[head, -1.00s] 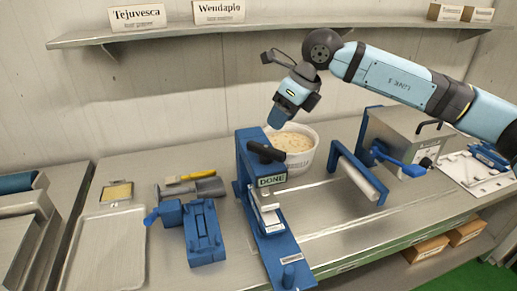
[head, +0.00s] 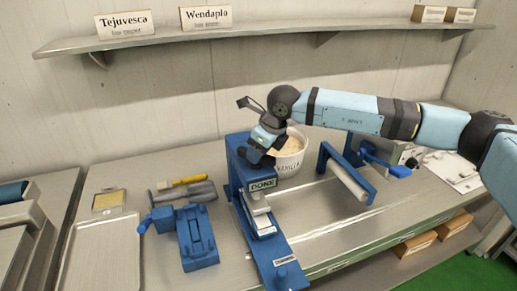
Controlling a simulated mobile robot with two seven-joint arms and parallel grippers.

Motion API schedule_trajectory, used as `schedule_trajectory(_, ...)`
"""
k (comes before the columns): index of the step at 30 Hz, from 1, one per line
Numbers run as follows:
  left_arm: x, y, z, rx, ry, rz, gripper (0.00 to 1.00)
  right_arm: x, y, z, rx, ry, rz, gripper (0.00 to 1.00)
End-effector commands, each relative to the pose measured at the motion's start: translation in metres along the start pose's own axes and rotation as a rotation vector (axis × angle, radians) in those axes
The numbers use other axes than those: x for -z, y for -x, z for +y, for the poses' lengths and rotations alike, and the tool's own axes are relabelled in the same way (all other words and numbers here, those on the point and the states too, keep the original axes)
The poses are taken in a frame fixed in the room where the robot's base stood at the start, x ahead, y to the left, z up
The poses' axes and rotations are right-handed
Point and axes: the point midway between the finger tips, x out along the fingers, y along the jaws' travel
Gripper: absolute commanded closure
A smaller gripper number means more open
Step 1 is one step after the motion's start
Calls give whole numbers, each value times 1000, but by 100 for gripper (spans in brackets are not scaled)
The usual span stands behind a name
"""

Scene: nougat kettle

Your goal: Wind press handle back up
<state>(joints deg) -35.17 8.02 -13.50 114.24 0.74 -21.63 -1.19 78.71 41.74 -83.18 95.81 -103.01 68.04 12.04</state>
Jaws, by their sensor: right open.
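The blue press (head: 234,166) stands on the steel table with a green "DONE" sign (head: 262,185) on its front. A pale block sits under its head, above a blue base that runs toward me. My right gripper (head: 256,151) is open at the top of the press, pointing down where the dark handle is. The gripper mostly hides the handle, and I cannot tell whether the fingers touch it. My left gripper is out of view.
A white tub (head: 289,158) marked "Vanilla" stands just behind the press. A blue roller frame (head: 343,176) is to the right. A shelf (head: 160,40) runs above.

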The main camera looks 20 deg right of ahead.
Motion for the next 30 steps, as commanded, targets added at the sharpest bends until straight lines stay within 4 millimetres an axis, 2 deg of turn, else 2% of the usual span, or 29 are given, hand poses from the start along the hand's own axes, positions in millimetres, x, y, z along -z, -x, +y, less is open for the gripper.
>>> schedule_trajectory(11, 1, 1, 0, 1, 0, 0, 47, 0, -7, 0, 0, 0, 1, 51)
schedule_trajectory(18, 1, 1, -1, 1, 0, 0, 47, 0, -7, 0, 0, 0, 0, 100)
schedule_trajectory(30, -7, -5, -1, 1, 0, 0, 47, 1, -9, -1, -26, 61, -2, 100)
